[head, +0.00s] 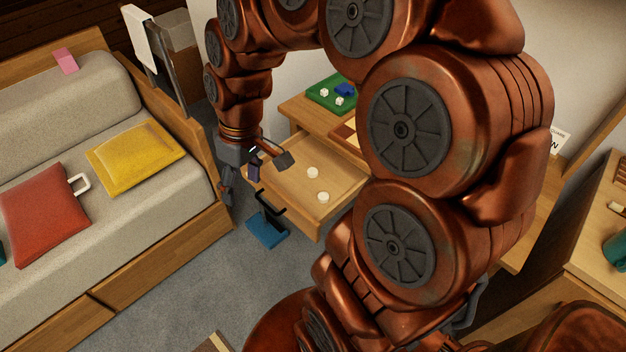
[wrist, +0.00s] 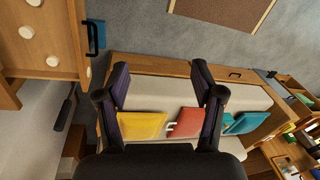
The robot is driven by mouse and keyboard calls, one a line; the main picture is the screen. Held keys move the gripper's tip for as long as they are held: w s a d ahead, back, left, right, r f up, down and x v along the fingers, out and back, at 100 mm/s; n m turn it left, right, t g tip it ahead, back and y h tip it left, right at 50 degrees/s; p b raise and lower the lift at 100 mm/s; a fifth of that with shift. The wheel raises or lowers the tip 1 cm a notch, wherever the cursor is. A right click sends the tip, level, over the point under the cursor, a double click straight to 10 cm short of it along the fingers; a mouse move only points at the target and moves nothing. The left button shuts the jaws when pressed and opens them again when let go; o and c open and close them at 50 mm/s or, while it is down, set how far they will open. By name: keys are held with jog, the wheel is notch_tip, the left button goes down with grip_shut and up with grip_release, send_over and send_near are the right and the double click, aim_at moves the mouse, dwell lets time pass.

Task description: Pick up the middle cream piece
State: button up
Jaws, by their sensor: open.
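Round cream pieces lie in the open wooden drawer. The wrist view shows three at its left: one cut by the top edge (wrist: 24,3), the middle one (wrist: 26,31) and one nearer the handle (wrist: 52,61). The head view shows two clearly, a cream piece (head: 312,172) and another (head: 323,197); my gripper and arm may hide the third. My gripper (head: 246,178) is open and empty, left of the pieces by the drawer's left side. In the wrist view my gripper (wrist: 160,80) points toward the sofa, with the pieces outside its fingers.
The drawer (head: 345,180) has a black handle (head: 271,201) at its front, with a blue object (head: 266,231) on the floor below. A sofa (head: 90,210) with red (head: 45,215) and yellow (head: 135,157) cushions stands left. A green board (head: 331,93) lies on the desktop.

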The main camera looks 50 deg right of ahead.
jog(key=w+d+f+t+b, duration=0.1)
jog(key=w+d+f+b, duration=0.3)
jog(key=w+d+f, duration=0.35)
jog(key=t+b, duration=0.3)
jog(key=b, duration=0.4)
send_near(312, 171)
jog(key=shift+w+a+f+h, duration=0.35)
jog(key=shift+w+f+h, duration=0.1)
jog(key=shift+f+h, duration=0.1)
jog(key=shift+w+f, duration=0.1)
jog(key=shift+f, duration=0.2)
jog(key=shift+s+x, duration=0.15)
jog(key=shift+x, duration=1.5)
jog(key=shift+s+x, duration=0.1)
jog(key=shift+x, duration=1.6)
jog(key=shift+a, duration=0.1)
jog(key=c, duration=0.9)
jog(key=shift+c, duration=0.2)
